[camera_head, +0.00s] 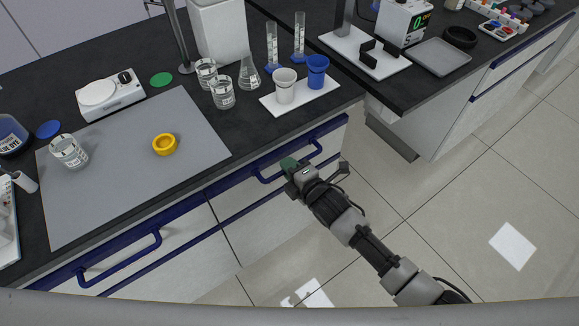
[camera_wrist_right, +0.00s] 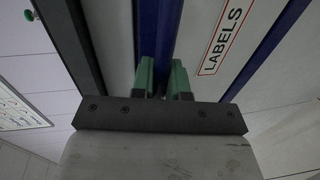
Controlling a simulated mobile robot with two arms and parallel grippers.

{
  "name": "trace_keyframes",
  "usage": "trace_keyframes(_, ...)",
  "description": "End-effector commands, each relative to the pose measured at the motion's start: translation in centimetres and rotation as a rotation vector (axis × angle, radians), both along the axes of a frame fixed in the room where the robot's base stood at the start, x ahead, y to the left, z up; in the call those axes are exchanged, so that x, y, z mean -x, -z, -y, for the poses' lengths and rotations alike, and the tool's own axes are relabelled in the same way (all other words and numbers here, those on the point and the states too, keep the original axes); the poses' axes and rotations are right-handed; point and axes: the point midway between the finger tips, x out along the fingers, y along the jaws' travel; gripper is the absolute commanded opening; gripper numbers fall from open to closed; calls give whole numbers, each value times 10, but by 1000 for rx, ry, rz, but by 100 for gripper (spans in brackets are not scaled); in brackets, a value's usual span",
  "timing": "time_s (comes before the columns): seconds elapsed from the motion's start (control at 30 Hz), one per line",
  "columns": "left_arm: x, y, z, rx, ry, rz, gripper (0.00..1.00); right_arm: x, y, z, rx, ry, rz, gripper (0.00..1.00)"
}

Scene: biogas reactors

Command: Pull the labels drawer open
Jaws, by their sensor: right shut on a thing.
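The labels drawer (camera_head: 235,200) is in the bench front, below the worktop's right part. Its front looks flush with the bench, with no clear gap. In the right wrist view a white plate reading LABELS (camera_wrist_right: 222,38) sits on the drawer front. The drawer's blue handle (camera_head: 265,179) also shows in the wrist view (camera_wrist_right: 158,30), running between the green fingers. My right gripper (camera_head: 289,164) is shut on this handle; its fingers also show in the wrist view (camera_wrist_right: 163,78). The fingers hide part of the handle. My left gripper is not in view.
Another blue handle (camera_head: 120,260) is on the drawer front at left. The worktop above holds a white tray (camera_head: 300,95) with cups, several glass vessels and a grey mat (camera_head: 120,200). A second bench (camera_head: 440,100) stands at right. Open tiled floor (camera_head: 450,220) lies before the drawer.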

Motion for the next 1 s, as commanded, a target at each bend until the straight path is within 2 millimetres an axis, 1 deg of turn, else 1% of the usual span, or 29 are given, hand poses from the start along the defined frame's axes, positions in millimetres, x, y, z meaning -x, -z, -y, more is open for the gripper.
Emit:
trace_keyframes(0.17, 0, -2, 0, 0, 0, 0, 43, 3, 0, 2, 1, 0, -2, 0)
trace_keyframes(0.27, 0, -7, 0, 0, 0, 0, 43, 9, -1, 7, 2, 0, -2, 0)
trace_keyframes(0.37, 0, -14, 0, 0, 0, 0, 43, 20, -2, 15, 2, 0, -5, 0)
trace_keyframes(0.47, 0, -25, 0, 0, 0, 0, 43, 36, -3, 26, 3, 0, -5, 0)
trace_keyframes(0.57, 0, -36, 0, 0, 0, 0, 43, 57, -3, 41, 4, 0, -7, 0)
trace_keyframes(0.8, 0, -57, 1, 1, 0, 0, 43, 111, -2, 80, 4, 0, -8, 0)
trace_keyframes(1.0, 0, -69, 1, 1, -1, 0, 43, 157, -1, 113, 3, 0, -8, 0)
